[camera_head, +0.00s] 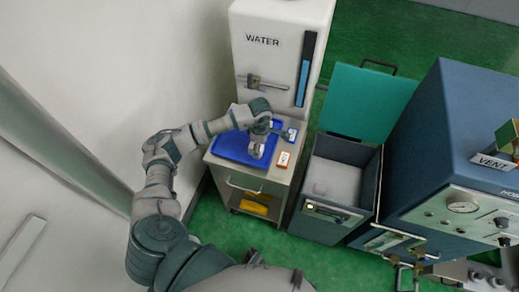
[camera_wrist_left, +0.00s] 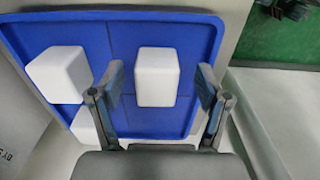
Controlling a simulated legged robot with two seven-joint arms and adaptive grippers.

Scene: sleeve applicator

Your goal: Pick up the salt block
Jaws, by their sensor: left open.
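Three white salt blocks show in the left wrist view, on or at the blue tray (camera_wrist_left: 120,30). One block (camera_wrist_left: 157,78) is between the fingers in the picture, with a gap on each side. A second block (camera_wrist_left: 57,74) is to its left, and a third (camera_wrist_left: 84,124) is partly hidden at the lower left. My left gripper (camera_wrist_left: 160,85) is open and empty, facing the tray. In the head view my left gripper (camera_head: 258,148) is over the tray (camera_head: 228,147), and the arm hides much of it. My right gripper is not in view.
The tray lies on a grey cart (camera_head: 240,181). Small labelled items (camera_head: 283,159) lie at its right. A white WATER cabinet (camera_head: 262,62) stands behind. An open-lidded chest (camera_head: 335,180) and a large blue machine (camera_head: 455,140) stand to the right. Green floor shows between.

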